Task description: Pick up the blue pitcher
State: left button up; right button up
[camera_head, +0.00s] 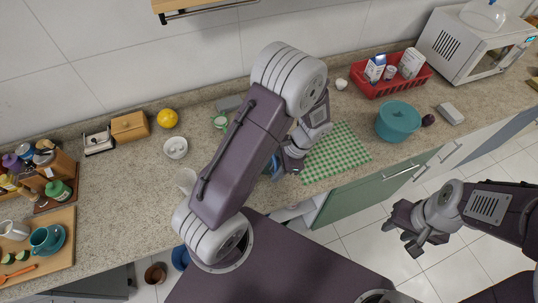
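A blue object (274,166), likely the blue pitcher, shows only in part behind my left arm near the counter's front edge. My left gripper (291,162) points down right beside it, on its right side. The arm hides most of the object, and I cannot tell whether the fingers touch or hold it. My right gripper (398,238) is open and empty, in front of the counter over the floor, well away from the blue object.
A green checked cloth (337,153) lies to the right, then a teal pot (398,120) and a red basket (392,80). A white bowl (176,147), a lemon (168,118) and a wooden tray (60,264) are to the left.

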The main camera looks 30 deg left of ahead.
pick_arm(q)
grip_shut()
dwell(1.4)
